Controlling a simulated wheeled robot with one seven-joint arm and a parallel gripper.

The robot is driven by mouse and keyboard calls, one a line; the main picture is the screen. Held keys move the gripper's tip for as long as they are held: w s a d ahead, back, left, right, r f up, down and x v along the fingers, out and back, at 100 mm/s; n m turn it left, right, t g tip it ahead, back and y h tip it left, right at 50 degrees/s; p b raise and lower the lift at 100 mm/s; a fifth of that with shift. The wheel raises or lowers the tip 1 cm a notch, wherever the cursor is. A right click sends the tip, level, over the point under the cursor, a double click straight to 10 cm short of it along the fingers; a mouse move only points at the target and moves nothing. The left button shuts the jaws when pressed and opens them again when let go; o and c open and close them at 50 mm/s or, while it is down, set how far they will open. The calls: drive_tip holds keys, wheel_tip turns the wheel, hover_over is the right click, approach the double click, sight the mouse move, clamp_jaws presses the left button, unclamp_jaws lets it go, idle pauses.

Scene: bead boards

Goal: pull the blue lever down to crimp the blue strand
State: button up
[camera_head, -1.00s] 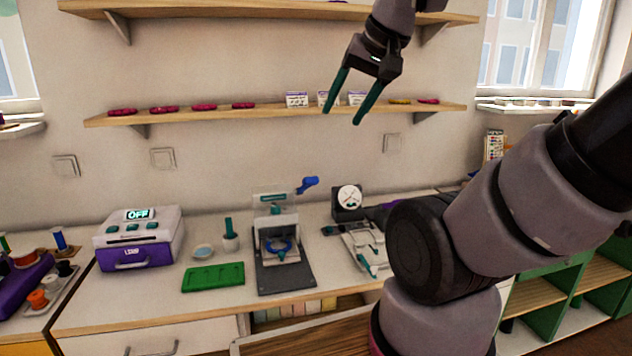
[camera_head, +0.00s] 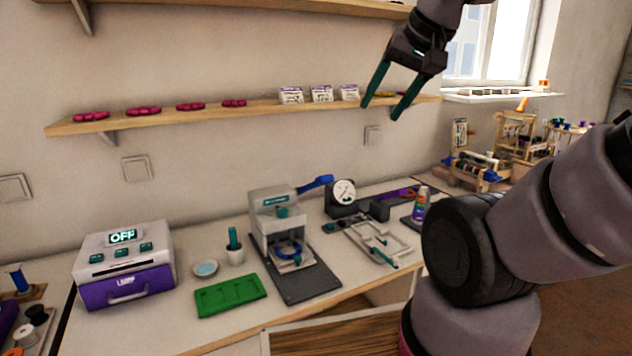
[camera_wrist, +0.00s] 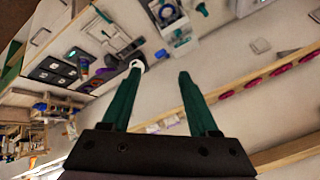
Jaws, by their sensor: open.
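The blue lever (camera_head: 315,184) sticks out to the right from the top of the grey crimping press (camera_head: 277,212) on the worktop. The blue strand (camera_head: 289,250) lies as a small loop on the press bed, under the press head. My gripper (camera_head: 392,108) is open and empty, with two green fingers. It is high up in front of the wall shelf, above and to the right of the lever, and apart from it. In the wrist view my gripper (camera_wrist: 155,85) shows with its fingers spread. The press appears at the top of that view.
A green tray (camera_head: 230,296), a small dish (camera_head: 205,268) and a purple-and-white machine reading OFF (camera_head: 124,264) stand left of the press. A round dial gauge (camera_head: 343,192) and a white frame (camera_head: 378,243) stand to its right. The wall shelf (camera_head: 250,112) crosses behind my gripper.

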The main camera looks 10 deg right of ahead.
drive_tip(key=shift+w+r, duration=0.1)
drive_tip(key=shift+w, duration=0.05)
drive_tip(key=c, duration=0.9)
drive_tip(key=w+n, duration=0.1)
drive_tip(key=w, duration=0.3)
drive_tip(key=w+a+n+g, duration=0.1)
drive_tip(key=w, duration=0.3)
drive_tip(key=w+n+g+h, duration=0.1)
drive_tip(key=w, duration=0.3)
drive_tip(key=shift+a, duration=0.15)
clamp_jaws()
drive_tip(key=w+a+f+n+g, duration=0.1)
drive_tip(key=w+f+n, duration=0.1)
drive_tip(key=w+f, duration=0.2)
drive_tip(key=w+a+f+n+g, duration=0.1)
drive_tip(key=w+f+n, duration=0.1)
drive_tip(key=w, duration=0.8)
drive_tip(key=shift+w+a+f, duration=0.2)
drive_tip(key=shift+a+f, duration=0.15)
drive_tip(key=shift+f, duration=0.5)
